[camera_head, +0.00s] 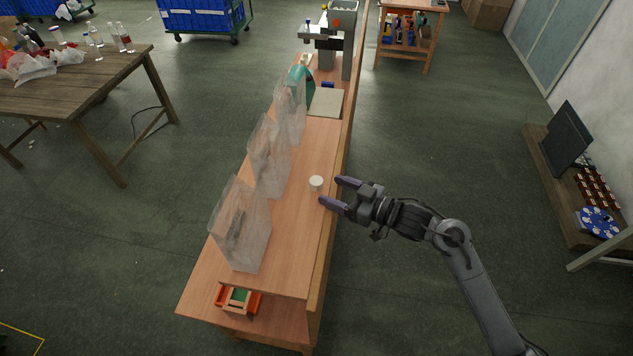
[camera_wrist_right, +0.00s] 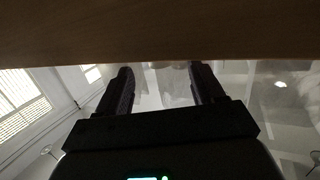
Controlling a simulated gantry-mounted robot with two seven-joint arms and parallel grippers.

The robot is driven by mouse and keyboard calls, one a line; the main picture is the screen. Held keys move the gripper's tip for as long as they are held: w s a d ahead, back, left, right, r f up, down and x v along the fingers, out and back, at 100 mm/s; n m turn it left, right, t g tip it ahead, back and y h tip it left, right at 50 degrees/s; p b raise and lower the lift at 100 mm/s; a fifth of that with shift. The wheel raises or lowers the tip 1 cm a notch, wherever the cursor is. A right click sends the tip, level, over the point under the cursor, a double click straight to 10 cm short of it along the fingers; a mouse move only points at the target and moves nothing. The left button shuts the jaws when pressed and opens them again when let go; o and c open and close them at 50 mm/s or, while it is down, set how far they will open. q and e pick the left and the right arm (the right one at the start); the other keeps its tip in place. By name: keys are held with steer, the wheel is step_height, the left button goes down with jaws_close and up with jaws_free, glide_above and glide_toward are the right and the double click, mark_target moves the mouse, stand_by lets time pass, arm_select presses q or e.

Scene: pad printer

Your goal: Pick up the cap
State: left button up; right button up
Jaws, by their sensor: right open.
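The cap (camera_head: 316,183) is a small white round piece on the wooden bench (camera_head: 312,240), near its right edge. My right gripper (camera_head: 333,191) is open, with its two dark fingers pointing left toward the cap. The fingertips are just right of the cap and do not close around it. In the right wrist view the open fingers (camera_wrist_right: 162,84) show with a gap between them, and I cannot make out the cap there. My left gripper is not in view.
Several clear plastic bags (camera_head: 242,225) stand along the bench's left side. A small orange-red box (camera_head: 238,299) is at the near end. A machine (camera_head: 338,45) stands at the far end. A raised wooden edge (camera_head: 337,200) runs along the bench's right side.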

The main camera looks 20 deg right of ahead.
mark_target(322, 184)
steer(key=x, duration=0.3)
steer(key=shift+w+a+r+p, duration=0.2)
steer(key=shift+w+r+p, duration=0.1)
steer(key=shift+r, duration=0.1)
steer(key=shift+w+a+f, duration=0.15)
steer(key=shift+w+a, duration=0.2)
steer(key=shift+w, duration=0.05)
steer(key=c, duration=1.2)
